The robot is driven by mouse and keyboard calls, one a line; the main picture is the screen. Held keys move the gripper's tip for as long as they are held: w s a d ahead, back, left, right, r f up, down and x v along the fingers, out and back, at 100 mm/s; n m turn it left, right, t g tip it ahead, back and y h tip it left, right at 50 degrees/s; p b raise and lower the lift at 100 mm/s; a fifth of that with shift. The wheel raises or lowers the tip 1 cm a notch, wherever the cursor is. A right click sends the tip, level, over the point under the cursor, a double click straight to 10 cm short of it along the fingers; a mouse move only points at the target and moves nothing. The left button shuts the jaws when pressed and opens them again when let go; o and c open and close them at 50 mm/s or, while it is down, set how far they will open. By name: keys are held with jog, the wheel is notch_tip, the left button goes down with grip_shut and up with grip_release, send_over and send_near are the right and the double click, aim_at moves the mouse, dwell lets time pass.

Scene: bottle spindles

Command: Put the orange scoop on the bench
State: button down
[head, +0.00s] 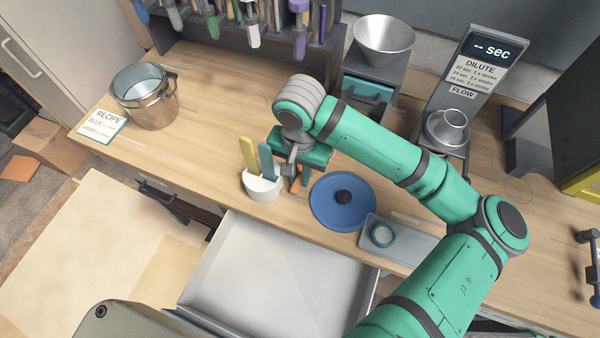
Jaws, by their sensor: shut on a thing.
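The orange scoop (296,185) shows as a small orange piece below my gripper, mostly hidden by the gripper and wrist. My gripper (291,170) is shut on it, just right of a white holder (262,190). A yellow handle (247,153) and a teal handle (266,161) stand up out of the holder. The wooden bench (205,150) runs across the view under the holder. I cannot tell whether the scoop touches the bench.
A blue round lid (343,202) and a grey tray (408,243) with a ring lie right of my gripper. An open drawer (270,275) juts out in front. A metal pot (146,97) and recipe card (103,126) are left. Bench is clear between pot and holder.

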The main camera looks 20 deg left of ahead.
aim_at(299, 177)
jog(key=c, duration=1.9)
grip_release()
jog(key=shift+s, duration=0.1)
jog(key=shift+c, duration=0.2)
jog(key=shift+s+a, duration=0.1)
jog(key=shift+a, duration=0.05)
jog(key=shift+r, duration=0.1)
notch_tip(299, 177, up, 11)
jog(key=shift+w+r, duration=0.2)
jog(key=shift+o, duration=0.9)
jog(key=shift+r, duration=0.25)
jog(key=shift+s+r, duration=0.1)
